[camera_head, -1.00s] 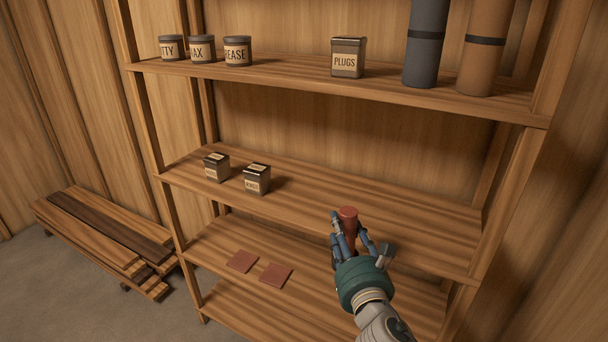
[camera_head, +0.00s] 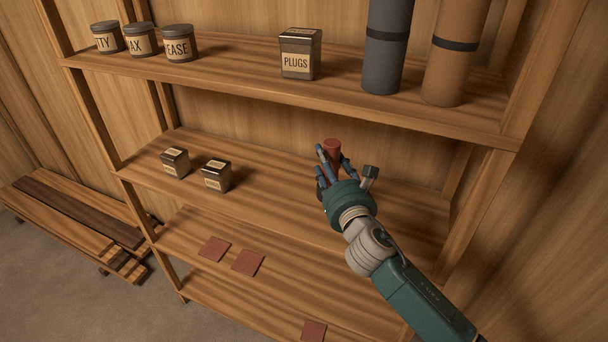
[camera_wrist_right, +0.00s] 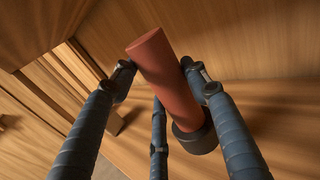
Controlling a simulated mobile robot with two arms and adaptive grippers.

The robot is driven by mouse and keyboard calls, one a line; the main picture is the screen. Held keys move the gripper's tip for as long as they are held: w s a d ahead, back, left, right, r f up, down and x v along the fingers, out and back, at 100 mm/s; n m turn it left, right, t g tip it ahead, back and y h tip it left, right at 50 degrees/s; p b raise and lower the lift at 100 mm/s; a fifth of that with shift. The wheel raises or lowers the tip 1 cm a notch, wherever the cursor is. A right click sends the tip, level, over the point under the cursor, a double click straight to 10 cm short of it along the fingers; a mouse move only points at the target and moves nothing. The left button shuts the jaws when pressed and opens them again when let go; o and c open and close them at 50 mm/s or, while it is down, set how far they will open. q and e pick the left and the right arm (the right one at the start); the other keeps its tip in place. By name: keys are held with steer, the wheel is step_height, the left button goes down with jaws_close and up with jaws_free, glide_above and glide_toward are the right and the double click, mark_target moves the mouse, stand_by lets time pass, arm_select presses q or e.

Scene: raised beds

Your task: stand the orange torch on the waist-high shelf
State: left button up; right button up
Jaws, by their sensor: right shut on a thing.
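The orange torch (camera_head: 332,147) is a reddish-orange cylinder, roughly upright in the head view. The right wrist view shows its orange body (camera_wrist_right: 168,75) and a wider dark end (camera_wrist_right: 196,138) close to the boards. My right gripper (camera_head: 328,168) is shut on the torch, its fingers around the body. It is over the right half of the waist-high shelf (camera_head: 270,190), the middle board. I cannot tell whether the torch's dark end touches the board; the hand hides it in the head view. My left gripper is not in view.
Two small labelled tins (camera_head: 216,175) stand on the left of the middle shelf. The upper shelf (camera_head: 240,78) holds several tins and two tall rolls (camera_head: 385,45). Flat red squares (camera_head: 247,263) lie on the board below. The middle board is clear between tins and hand.

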steer(key=shift+s+a+f, duration=0.15)
steer(key=shift+s+f, duration=0.15)
steer(key=shift+f, duration=0.25)
steer(key=shift+s+a+f, duration=0.1)
steer(key=shift+s+f, duration=0.15)
steer(key=shift+f, duration=0.3)
steer(key=f, duration=0.3)
steer(key=f+b, duration=0.1)
steer(key=shift+w+d+f, duration=0.2)
steer(key=shift+w+f, duration=0.05)
steer(key=shift+w, duration=0.1)
steer(key=shift+s+a+r, duration=0.1)
steer(key=shift+s, duration=0.05)
steer(key=shift+f, duration=0.25)
steer(key=o, duration=1.3)
